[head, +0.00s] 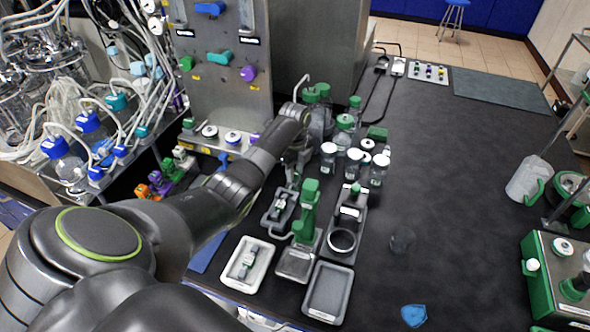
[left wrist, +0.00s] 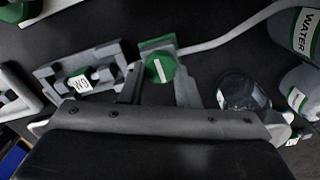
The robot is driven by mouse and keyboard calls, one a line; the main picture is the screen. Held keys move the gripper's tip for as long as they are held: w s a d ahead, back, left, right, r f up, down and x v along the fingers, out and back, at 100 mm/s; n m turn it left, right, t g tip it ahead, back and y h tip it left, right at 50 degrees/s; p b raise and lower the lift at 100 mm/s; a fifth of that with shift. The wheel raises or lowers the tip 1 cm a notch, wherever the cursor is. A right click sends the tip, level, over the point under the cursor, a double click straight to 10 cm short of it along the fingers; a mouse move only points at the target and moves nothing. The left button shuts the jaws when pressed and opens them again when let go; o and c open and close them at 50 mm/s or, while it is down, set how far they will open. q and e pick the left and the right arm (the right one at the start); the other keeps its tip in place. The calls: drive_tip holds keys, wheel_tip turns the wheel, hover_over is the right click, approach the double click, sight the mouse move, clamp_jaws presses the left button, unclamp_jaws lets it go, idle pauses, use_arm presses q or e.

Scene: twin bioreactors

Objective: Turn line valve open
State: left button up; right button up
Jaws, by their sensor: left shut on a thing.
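A green round valve knob (left wrist: 160,68) with a white line mark shows in the left wrist view, a pale tube running from it to the upper right. My left gripper (left wrist: 158,88) has its fingers around the knob, shut on it. The white mark points roughly along the picture's vertical, slightly tilted. In the head view my left gripper (head: 291,168) reaches down behind the trays, and the arm and gripper hide the knob there. My right gripper is in neither view.
A small tray (head: 280,206) with a labelled part and a green-topped stand (head: 306,205) are close by. White-lidded jars (head: 354,165) and green-capped bottles (head: 345,122) stand right of the gripper. A water bottle (left wrist: 300,30) shows at the upper right. The bench's middle right is mostly clear.

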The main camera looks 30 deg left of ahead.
use_arm(q)
drive_tip(key=n+p, duration=0.2)
drive_tip(key=n, duration=0.1)
drive_tip(key=shift+r, duration=0.2)
drive_tip(key=n+p, duration=0.1)
drive_tip(key=n, duration=0.1)
drive_tip(key=n+p, duration=0.1)
drive_tip(key=n, duration=0.1)
drive_tip(key=shift+w+n+p, duration=0.2)
drive_tip(key=shift+n+p, duration=0.2)
drive_tip(key=n+p, duration=0.1)
drive_tip(key=n, duration=0.4)
drive_tip(key=shift+w+a+p, duration=0.1)
drive_tip(key=shift+a+p, duration=0.05)
drive_tip(key=shift+p, duration=0.25)
drive_tip(key=shift+a+f+n+p, duration=0.1)
drive_tip(key=shift+n+p, duration=0.4)
drive_tip(key=shift+n, duration=2)
drive_tip(key=o, duration=1)
drive_tip(key=shift+c, duration=0.2)
